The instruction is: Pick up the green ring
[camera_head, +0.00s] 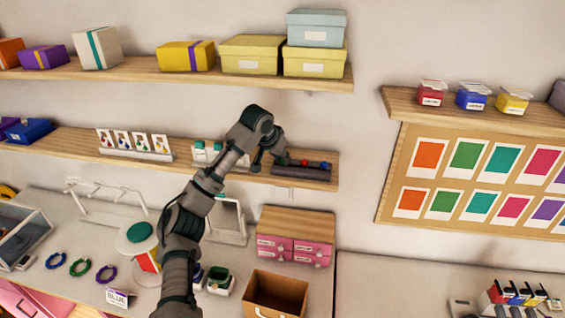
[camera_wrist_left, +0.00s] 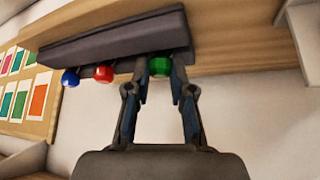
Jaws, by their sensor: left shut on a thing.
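The green ring (camera_wrist_left: 160,66) shows in the left wrist view as a small round green piece at the edge of a dark holder (camera_wrist_left: 115,40). My left gripper (camera_wrist_left: 160,80) has a finger on each side of it and is shut on it. The ring still appears to be at the holder. In the head view my left gripper (camera_head: 280,158) reaches the middle shelf (camera_head: 318,184) at the holder's left end, and largely hides the green ring. My right gripper is in neither view.
A red piece (camera_wrist_left: 104,73) and a blue piece (camera_wrist_left: 70,77) sit along the same holder. An upper shelf (camera_head: 300,83) with boxes overhangs. Below stand a pink drawer unit (camera_head: 295,245) and an open brown box (camera_head: 275,294). A colour board (camera_head: 400,165) hangs at right.

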